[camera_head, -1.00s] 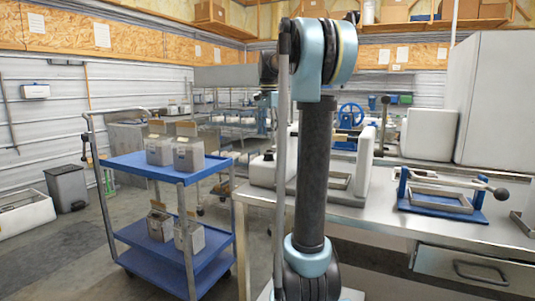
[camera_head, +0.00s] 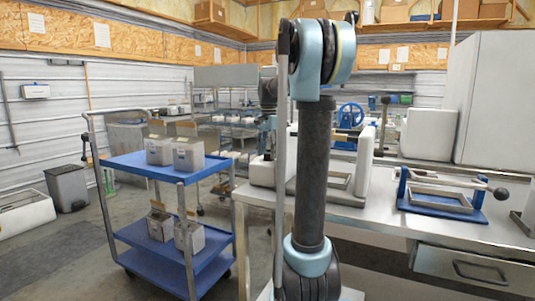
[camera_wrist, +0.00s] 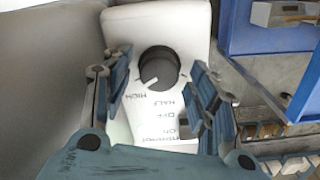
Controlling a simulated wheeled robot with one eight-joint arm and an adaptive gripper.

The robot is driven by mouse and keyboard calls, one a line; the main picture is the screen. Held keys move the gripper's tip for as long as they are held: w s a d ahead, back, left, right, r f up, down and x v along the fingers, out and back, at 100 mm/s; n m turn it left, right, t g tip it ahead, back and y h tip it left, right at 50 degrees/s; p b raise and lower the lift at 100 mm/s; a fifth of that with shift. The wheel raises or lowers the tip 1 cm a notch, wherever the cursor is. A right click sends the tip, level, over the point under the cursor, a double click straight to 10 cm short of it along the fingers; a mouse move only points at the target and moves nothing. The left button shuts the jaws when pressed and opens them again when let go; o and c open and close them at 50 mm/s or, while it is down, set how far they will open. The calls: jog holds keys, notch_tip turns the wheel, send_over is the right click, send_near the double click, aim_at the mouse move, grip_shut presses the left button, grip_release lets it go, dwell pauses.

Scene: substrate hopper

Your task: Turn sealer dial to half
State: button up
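The sealer dial (camera_wrist: 158,68) is a round black knob on a white panel (camera_wrist: 185,32) in the wrist view. A light pointer mark on its lower left edge points towards the word HIGH. HALF is printed just right of HIGH, with OFF and more words below. My gripper (camera_wrist: 161,66) is open, its blue-grey fingers left and right of the dial with gaps on both sides. In the head view my arm's upright link covers part of the white machine (camera_head: 262,172) on the bench; the dial and my gripper cannot be made out there.
The steel bench (camera_head: 385,213) carries a blue-based frame press (camera_head: 440,212) and a white box (camera_head: 428,135) to the right. A blue cart (camera_head: 128,163) with several grey containers stands left of the bench. In the wrist view a blue structure (camera_wrist: 262,62) lies right of the panel.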

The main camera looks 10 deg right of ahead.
jog(key=c, duration=0.9)
jog(key=shift+n, duration=0.3)
jog(key=n, duration=1.1)
jog(key=shift+w, duration=0.1)
jog(key=o, duration=1)
jog(key=shift+o, duration=0.2)
